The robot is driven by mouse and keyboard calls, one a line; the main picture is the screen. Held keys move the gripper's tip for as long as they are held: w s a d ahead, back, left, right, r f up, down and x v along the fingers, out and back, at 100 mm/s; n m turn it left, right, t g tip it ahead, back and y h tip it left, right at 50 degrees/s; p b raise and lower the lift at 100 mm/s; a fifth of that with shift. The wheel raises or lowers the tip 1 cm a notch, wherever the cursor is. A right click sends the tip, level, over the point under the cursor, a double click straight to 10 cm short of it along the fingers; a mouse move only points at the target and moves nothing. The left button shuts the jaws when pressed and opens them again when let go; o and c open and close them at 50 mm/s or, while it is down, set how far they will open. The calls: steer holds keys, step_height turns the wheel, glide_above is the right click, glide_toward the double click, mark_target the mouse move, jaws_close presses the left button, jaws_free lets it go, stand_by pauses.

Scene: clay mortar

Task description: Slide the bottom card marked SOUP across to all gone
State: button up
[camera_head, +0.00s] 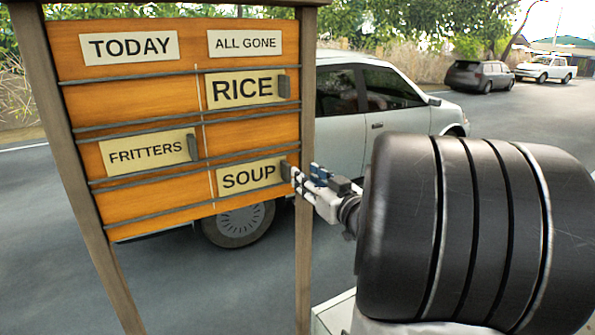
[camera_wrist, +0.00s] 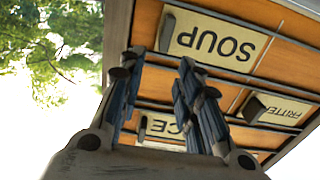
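The SOUP card (camera_head: 248,177) is cream with black letters and a dark tab (camera_head: 286,171) at its right end. It sits in the bottom row of the orange menu board (camera_head: 160,215), in the right column under the ALL GONE label (camera_head: 245,43). My gripper (camera_head: 302,180) is at the board's right post, close to that tab. In the wrist view, which is upside down, the SOUP card (camera_wrist: 212,42) and its tab (camera_wrist: 166,32) lie just beyond my gripper (camera_wrist: 158,64). Its fingers are apart with nothing between them. I cannot tell whether a finger touches the tab.
The RICE card (camera_head: 240,90) is in the top row, right column. The FRITTERS card (camera_head: 148,153) is in the middle row, left column, under the TODAY label (camera_head: 130,46). Dark rails (camera_head: 150,198) border the rows. The bottom row's left part is bare. A silver car (camera_head: 350,115) stands behind.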

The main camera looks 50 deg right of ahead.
steer(key=shift+v, duration=1.7)
